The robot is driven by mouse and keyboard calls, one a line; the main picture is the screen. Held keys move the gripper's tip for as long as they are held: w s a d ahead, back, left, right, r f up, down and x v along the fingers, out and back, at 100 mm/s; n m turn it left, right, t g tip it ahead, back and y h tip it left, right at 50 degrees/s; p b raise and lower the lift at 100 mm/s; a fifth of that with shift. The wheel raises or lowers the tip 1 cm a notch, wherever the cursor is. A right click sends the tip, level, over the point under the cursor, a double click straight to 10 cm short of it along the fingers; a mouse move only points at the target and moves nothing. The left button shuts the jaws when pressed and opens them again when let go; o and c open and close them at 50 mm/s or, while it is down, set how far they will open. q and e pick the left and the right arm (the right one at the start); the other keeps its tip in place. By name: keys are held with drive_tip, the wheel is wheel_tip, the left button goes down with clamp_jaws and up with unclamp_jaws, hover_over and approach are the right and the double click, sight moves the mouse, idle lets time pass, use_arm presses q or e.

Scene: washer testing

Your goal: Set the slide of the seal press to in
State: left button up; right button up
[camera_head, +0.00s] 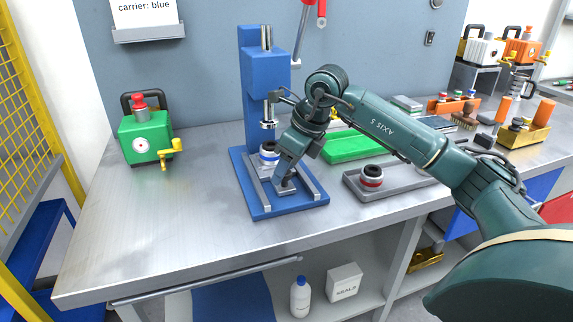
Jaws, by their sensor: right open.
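The blue seal press (264,78) stands on the bench, with a blue base (262,212) and two grey rails in front of its column. The slide (288,188) is a grey plate between the rails, partly hidden by my right gripper. A carrier with a blue band (268,158) sits between the rails, below the press ram (268,122). My right gripper (283,178) reaches down over the front part of the slide. It is open; whether its fingers touch the slide is hard to see. My left gripper is not in view.
A green pump-like box (146,138) with a yellow tap stands at the left. A red-banded carrier (371,176) sits on a grey tray (400,185) right of the press. A green tray (355,147) lies behind it. The bench's left front is clear.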

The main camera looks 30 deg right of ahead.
use_arm(q)
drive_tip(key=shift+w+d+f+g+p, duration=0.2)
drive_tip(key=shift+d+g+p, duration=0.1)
drive_tip(key=shift+p, duration=0.35)
use_arm(e)
drive_tip(key=v, duration=1.3)
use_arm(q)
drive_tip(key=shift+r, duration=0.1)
use_arm(e)
drive_tip(key=shift+w+r, duration=0.1)
